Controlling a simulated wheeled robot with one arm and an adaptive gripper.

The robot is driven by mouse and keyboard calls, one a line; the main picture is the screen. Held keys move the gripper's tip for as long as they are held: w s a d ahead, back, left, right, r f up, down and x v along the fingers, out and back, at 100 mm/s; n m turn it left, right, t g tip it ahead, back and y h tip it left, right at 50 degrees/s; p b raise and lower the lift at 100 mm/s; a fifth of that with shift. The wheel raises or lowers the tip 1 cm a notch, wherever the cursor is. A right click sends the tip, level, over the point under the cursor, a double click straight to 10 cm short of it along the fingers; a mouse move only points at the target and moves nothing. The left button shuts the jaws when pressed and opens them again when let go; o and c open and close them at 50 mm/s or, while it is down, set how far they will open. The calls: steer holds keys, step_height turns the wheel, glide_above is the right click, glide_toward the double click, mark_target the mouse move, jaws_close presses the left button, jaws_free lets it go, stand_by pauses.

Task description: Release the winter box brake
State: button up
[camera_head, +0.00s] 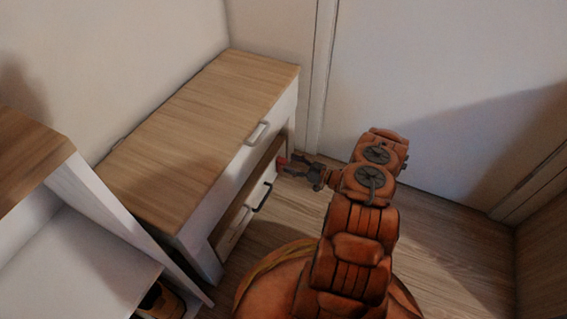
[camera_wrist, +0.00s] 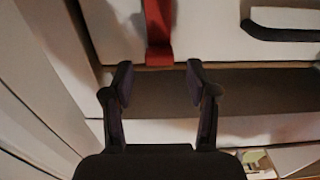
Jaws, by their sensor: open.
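A red lever (camera_wrist: 158,30), which looks like the brake, runs down the white front of the lower box (camera_wrist: 210,35) in the wrist view. Its wider foot lies just beyond and between my fingertips. In the head view only a small red patch (camera_head: 282,161) shows at the tip of my gripper (camera_head: 289,167). My gripper also shows in the wrist view (camera_wrist: 160,82), with its two dark fingers spread and nothing between them. The lower box has a dark handle (camera_wrist: 285,33), right of the lever. I cannot tell whether the fingers touch the lever.
The box sits low in a white cabinet with a wooden top (camera_head: 200,130). The upper drawer has a pale handle (camera_head: 257,133). A white shelf unit (camera_head: 85,250) stands at the left, a pale door (camera_head: 430,90) behind. Wooden floor (camera_head: 450,245) is clear at the right.

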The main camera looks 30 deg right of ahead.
mark_target(286, 162)
steer(key=shift+b+x, duration=0.65)
steer(key=shift+x, duration=1.35)
jaws_close()
